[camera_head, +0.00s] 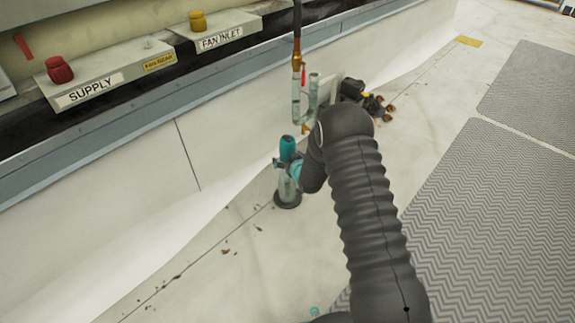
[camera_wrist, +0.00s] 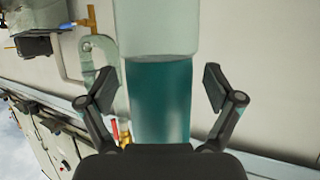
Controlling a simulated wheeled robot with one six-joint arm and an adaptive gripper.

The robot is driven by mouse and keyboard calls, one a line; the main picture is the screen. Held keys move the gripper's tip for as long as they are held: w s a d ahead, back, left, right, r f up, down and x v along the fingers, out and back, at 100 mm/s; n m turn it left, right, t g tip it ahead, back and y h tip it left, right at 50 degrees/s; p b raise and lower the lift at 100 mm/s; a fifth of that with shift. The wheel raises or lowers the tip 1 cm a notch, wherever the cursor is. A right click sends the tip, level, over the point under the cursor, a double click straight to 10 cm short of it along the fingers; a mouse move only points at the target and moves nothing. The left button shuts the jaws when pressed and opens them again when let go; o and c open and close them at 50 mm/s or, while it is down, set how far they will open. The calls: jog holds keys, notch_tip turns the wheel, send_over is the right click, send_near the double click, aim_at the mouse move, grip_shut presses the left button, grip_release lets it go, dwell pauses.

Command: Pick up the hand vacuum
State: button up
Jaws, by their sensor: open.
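The hand vacuum (camera_head: 288,188) stands upright on the pale roof floor near the low wall. It has a teal top, a pale clear lower body and a dark round foot. In the wrist view its teal and pale cylinder (camera_wrist: 160,100) runs up the middle between my fingers. My gripper (camera_wrist: 157,84) is open, with one finger on each side of it and a visible gap at both sides. In the head view my gripper (camera_head: 283,165) is at the vacuum's upper middle, and my arm and gripper partly hide it.
Behind it stand a pipe with a green clamp-like fitting (camera_head: 313,95) and a black valve part (camera_head: 352,89). Brown debris (camera_head: 377,106) lies beside them. A ledge carries SUPPLY (camera_head: 90,91) and FAN INLET (camera_head: 222,38) boxes. Grey ribbed mats (camera_head: 490,220) lie right; the floor left is mostly clear.

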aim_at(287, 137)
jog(key=shift+c, duration=0.3)
jog(key=shift+r, duration=0.1)
grip_shut()
jog(key=shift+r+p, duration=0.5)
jog(key=shift+r, duration=4.5)
jog(key=shift+r+p, duration=0.3)
jog(key=shift+r, duration=1.35)
